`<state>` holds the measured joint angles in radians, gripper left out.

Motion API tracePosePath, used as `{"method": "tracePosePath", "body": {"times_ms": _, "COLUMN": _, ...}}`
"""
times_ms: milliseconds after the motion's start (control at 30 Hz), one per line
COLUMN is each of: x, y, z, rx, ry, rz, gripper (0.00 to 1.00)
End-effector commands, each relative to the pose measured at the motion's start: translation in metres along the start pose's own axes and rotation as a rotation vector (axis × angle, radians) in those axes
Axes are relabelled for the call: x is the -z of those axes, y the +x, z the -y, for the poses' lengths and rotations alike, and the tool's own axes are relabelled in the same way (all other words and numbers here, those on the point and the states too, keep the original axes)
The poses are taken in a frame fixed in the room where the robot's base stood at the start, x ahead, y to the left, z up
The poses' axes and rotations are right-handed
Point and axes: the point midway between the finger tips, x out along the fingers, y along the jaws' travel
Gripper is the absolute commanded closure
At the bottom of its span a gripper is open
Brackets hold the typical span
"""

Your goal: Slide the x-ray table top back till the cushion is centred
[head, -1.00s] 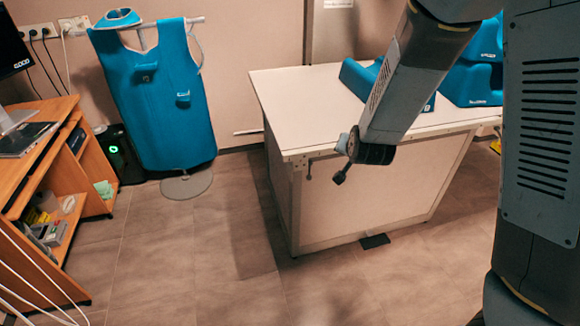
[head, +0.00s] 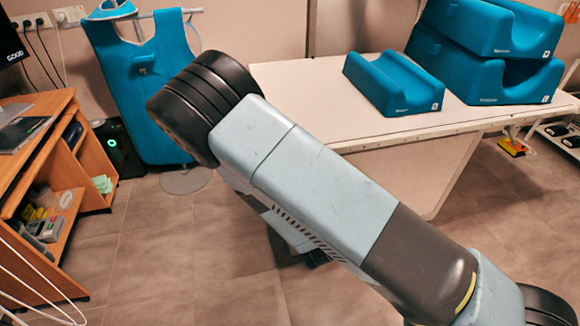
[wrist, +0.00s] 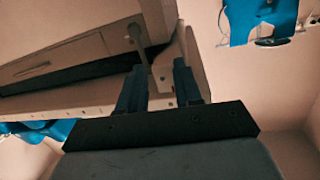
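The x-ray table top (head: 300,90) is a pale slab on a boxy base. A blue trough-shaped cushion (head: 393,85) sits on it, right of the middle of the visible top. In the head view my forearm crosses in front of the table's near left part and hides its end face. My gripper (wrist: 160,82) is hidden there. In the wrist view its two dark fingers are apart, with a thin rod (wrist: 143,50) at the table's end between or just beyond them. I cannot tell whether they touch it.
Two stacked blue cushions (head: 485,60) stand at the table's back right. A blue apron (head: 150,90) hangs on a stand behind the table's left end. A wooden desk (head: 50,160) with shelves is at the left.

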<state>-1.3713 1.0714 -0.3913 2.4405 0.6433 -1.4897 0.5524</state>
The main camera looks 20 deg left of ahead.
Motion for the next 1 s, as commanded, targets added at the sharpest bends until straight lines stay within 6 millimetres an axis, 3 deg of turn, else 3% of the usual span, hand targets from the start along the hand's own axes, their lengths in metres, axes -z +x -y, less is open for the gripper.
{"method": "tracePosePath", "body": {"times_ms": 233, "x": -0.017, "y": -0.020, "z": 0.021, "rx": 0.113, "ry": -0.073, "rz": -0.095, "gripper": 0.66}}
{"method": "tracePosePath", "body": {"times_ms": 433, "x": -0.018, "y": -0.019, "z": 0.024, "rx": 0.135, "ry": -0.084, "rz": -0.118, "gripper": 0.66}}
{"method": "tracePosePath", "body": {"times_ms": 567, "x": -0.016, "y": -0.004, "z": 0.025, "rx": 0.133, "ry": -0.084, "rz": -0.119, "gripper": 0.66}}
{"method": "tracePosePath", "body": {"times_ms": 1000, "x": -0.007, "y": 0.072, "z": 0.033, "rx": 0.129, "ry": -0.084, "rz": -0.119, "gripper": 0.66}}
